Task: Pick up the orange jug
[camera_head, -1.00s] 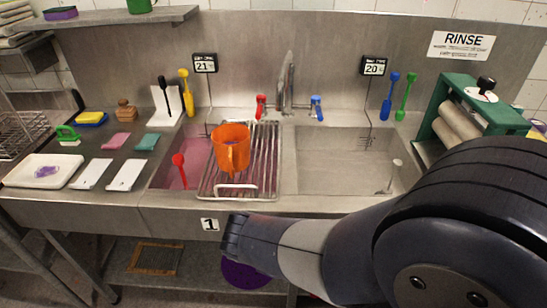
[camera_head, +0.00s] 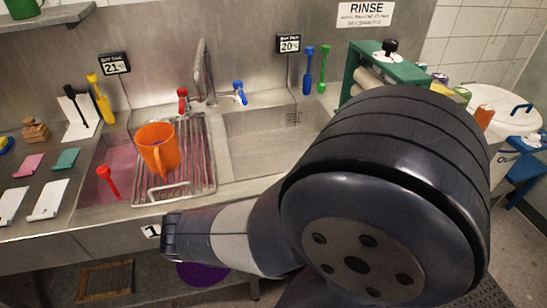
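The orange jug (camera_head: 158,150) stands upright on a metal wire rack (camera_head: 203,160) laid over the left sink. Its handle faces toward me. My dark arm fills the lower right of the head view and reaches left, ending below the front edge of the counter. Its visible end is below and slightly right of the jug, apart from it. The gripper's fingers cannot be made out.
A red-handled tool (camera_head: 107,180) leans in the left sink (camera_head: 125,187) beside the rack. Red (camera_head: 183,98) and blue (camera_head: 239,90) taps stand behind. The right sink (camera_head: 265,135) looks empty. A green roller frame (camera_head: 385,65) stands at right.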

